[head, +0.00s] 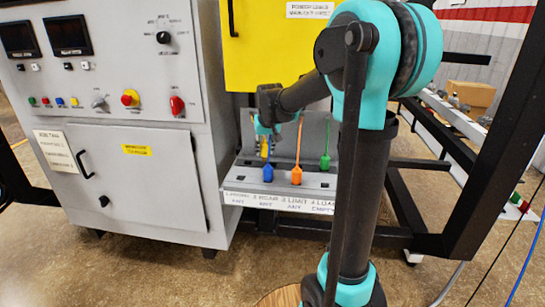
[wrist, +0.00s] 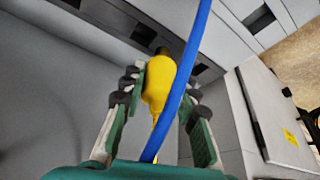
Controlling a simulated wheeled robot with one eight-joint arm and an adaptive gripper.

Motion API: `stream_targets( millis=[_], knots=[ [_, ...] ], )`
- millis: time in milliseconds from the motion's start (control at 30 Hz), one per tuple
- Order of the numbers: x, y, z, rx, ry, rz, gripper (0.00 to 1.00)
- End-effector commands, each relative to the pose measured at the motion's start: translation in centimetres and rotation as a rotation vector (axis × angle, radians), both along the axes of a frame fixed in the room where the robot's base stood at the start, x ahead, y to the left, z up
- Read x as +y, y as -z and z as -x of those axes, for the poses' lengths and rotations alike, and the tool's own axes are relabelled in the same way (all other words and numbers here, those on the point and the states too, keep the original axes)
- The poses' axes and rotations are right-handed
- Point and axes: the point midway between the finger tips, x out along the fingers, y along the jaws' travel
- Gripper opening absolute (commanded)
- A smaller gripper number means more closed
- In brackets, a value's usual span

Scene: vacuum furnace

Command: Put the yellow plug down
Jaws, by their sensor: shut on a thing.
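The yellow plug (wrist: 157,88) is between the two fingers of my gripper (wrist: 161,92) in the wrist view. The gripper is shut on it. Its dark tip points at a grey surface with dark slots; I cannot tell whether it touches. A blue cable crosses in front of the plug and hides part of it. In the head view, my gripper (head: 267,131) is over the back of the grey rack (head: 230,184), and the yellow plug (head: 264,150) hangs below it, small and partly covered.
A blue plug (head: 268,173) and an orange plug (head: 296,176) stand at the rack's front; a green plug (head: 325,162) stands farther back to the right. The rack has printed labels (head: 280,203) along its front. A grey control cabinet (head: 150,190) is close on the left, with a yellow panel (head: 270,60) behind.

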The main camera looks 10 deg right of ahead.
Motion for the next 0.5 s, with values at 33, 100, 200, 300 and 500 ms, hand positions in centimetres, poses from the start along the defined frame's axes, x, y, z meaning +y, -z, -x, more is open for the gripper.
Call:
stream_targets(
  millis=[33,100,200,300,500],
  knots=[
    [-0.9,0.0,0.0,0.000,0.004,-0.001,0.00],
    [-1.6,0.0,-0.1,0.000,0.002,-0.001,0.00],
    [-2.2,0.0,-0.1,0.000,0.001,0.000,0.00],
    [-2.7,0.0,-0.1,0.000,0.001,0.000,0.00],
    [-3.0,2.4,-0.1,0.000,-0.001,0.000,0.00]
  ],
)
